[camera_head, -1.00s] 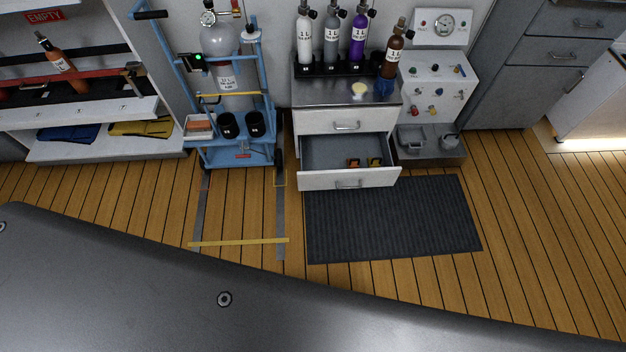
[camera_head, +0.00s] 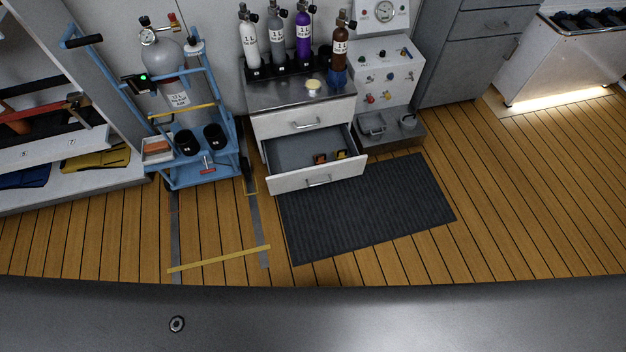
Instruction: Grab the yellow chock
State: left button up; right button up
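Two small chocks lie in the open lower drawer (camera_head: 287,157) of the white cabinet, near its front right. The left one (camera_head: 320,158) looks orange and dark. The right one (camera_head: 341,155) looks more yellow and dark. They are small in the picture, so their exact shape is hard to tell. Neither of my grippers is in view.
Several gas bottles stand on the cabinet top (camera_head: 284,93). A blue cart (camera_head: 205,172) is left of the cabinet, a white valve panel (camera_head: 378,78) right of it. A dark mat (camera_head: 370,208) lies before the drawer. The wooden floor (camera_head: 520,215) at right is clear.

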aim_at(342, 154)
jog(key=z, duration=0.6)
jog(key=i, duration=0.7)
jog(key=z, duration=0.25)
